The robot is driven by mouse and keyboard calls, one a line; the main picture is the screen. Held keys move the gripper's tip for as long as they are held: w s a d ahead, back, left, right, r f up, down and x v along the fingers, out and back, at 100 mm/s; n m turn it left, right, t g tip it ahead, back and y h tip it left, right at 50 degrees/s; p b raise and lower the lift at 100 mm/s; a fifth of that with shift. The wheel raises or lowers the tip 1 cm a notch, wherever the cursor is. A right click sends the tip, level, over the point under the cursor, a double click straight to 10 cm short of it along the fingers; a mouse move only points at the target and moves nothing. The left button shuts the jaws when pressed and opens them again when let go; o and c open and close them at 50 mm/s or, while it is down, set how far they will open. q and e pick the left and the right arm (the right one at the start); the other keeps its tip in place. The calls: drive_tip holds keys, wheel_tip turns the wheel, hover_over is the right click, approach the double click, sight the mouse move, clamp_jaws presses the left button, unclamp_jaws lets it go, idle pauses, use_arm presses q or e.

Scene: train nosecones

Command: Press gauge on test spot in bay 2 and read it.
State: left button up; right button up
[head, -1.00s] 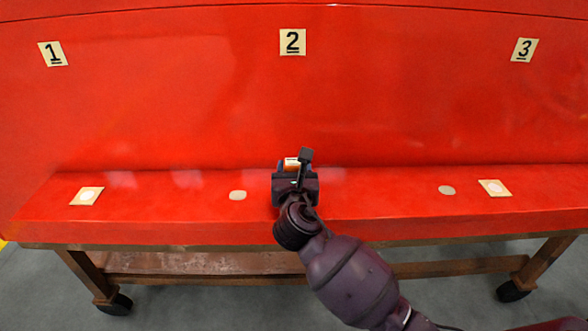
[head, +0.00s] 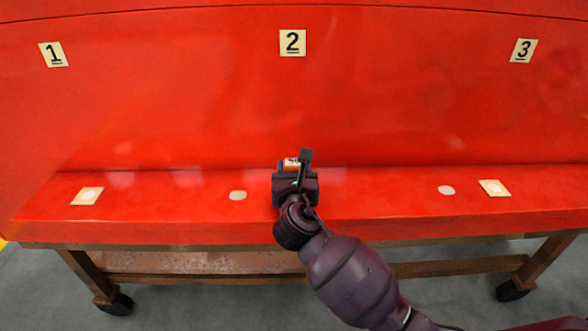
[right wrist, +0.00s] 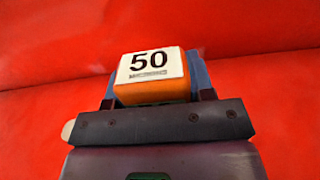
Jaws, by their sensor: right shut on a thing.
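The gauge (right wrist: 152,80) is an orange block with a white top face reading "50". In the right wrist view it sits between the blue jaws of my right gripper (right wrist: 155,98), which is shut on it. In the head view the gauge (head: 292,162) shows just beyond my right gripper (head: 294,176), over the red ledge below the label for bay 2 (head: 292,42). The test spot in bay 2 is hidden by the gripper and gauge. I cannot tell whether the gauge touches the ledge. My left gripper is not in view.
The red nosecone panel (head: 180,100) rises behind the ledge, with labels 1 (head: 53,54) and 3 (head: 523,50). A wheeled wooden trolley (head: 200,263) stands underneath.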

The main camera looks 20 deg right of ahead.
drive_tip(key=shift+f, duration=0.2)
idle(0.4)
drive_tip(key=shift+f+p, duration=0.15)
drive_tip(key=shift+p, duration=0.15)
idle(0.8)
drive_tip(key=shift+r+p, duration=0.95)
drive_tip(key=shift+r, duration=0.05)
drive_tip(key=shift+r+p, duration=0.75)
drive_tip(key=shift+p, duration=0.05)
drive_tip(key=shift+r+p, duration=0.9)
drive_tip(key=shift+r, duration=0.15)
wheel_tip(320, 180, up, 2)
drive_tip(key=shift+s+f, duration=0.1)
